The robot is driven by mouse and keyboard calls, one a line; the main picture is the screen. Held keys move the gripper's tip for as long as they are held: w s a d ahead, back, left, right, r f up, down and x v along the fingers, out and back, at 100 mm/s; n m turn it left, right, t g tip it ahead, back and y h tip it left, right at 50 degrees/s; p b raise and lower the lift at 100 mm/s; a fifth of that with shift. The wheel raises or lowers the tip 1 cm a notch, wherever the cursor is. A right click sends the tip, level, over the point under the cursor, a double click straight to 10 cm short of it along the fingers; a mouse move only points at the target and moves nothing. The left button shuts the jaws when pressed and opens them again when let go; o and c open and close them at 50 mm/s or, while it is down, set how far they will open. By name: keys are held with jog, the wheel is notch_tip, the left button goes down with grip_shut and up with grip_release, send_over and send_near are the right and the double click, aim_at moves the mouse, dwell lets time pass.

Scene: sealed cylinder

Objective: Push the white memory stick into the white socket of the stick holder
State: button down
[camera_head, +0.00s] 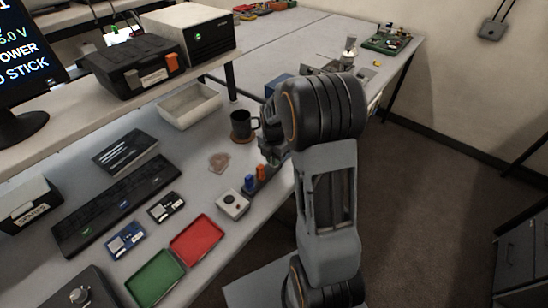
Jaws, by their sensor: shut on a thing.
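The stick holder (250,189) appears to be the small dark-blue piece near the bench's front edge, beside my arm. An orange stick (261,171) and a blue stick (249,181) stand up from it. My gripper (272,160) points down at the holder's far right end, right behind the orange stick. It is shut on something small. The white memory stick and the white socket cannot be made out; my gripper and arm cover that end. I cannot tell whether the held thing touches the holder.
A white box with a dark round knob (232,204) stands just left of the holder. Red (197,240) and green (155,277) trays lie front left. The bench edge runs close by my arm.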

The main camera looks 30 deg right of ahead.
jog(key=shift+f, duration=0.25)
jog(key=c, duration=1)
grip_release()
jog(key=shift+r, duration=0.15)
notch_tip(320, 180, up, 14)
jog(key=shift+f+b, duration=0.15)
jog(key=shift+b, duration=0.4)
